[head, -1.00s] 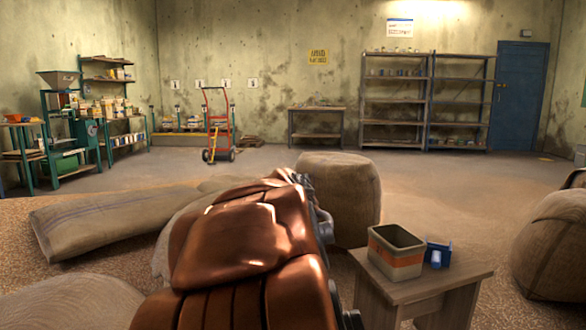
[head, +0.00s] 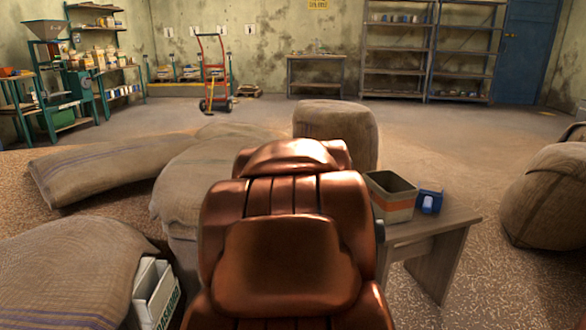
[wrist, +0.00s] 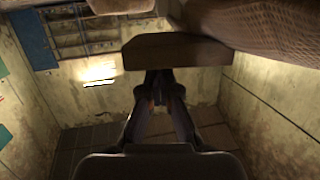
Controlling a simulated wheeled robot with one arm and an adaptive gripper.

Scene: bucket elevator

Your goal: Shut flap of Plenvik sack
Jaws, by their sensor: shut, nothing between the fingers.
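Several full burlap sacks stand or lie about in the head view: one upright behind my arm (head: 337,128), one at the right (head: 552,195), a long one lying at the left (head: 105,172), one beside my arm (head: 190,185) and one at the lower left (head: 65,270). No name is readable on any, so I cannot tell which is Plenvik, and I make out no flap. My gripper (wrist: 163,82) is shut and empty in the wrist view, which looks upside down. A brown slab (wrist: 175,52) shows beyond the fingertips, with woven sack cloth (wrist: 262,25) at upper right. My arm hides the gripper in the head view.
A small wooden table (head: 440,228) right of my arm carries an open bin (head: 391,197) and a blue object (head: 429,202). A white crate (head: 155,292) stands at the lower left. A red hand truck (head: 213,75) and shelves (head: 395,50) stand behind. Floor at back right is clear.

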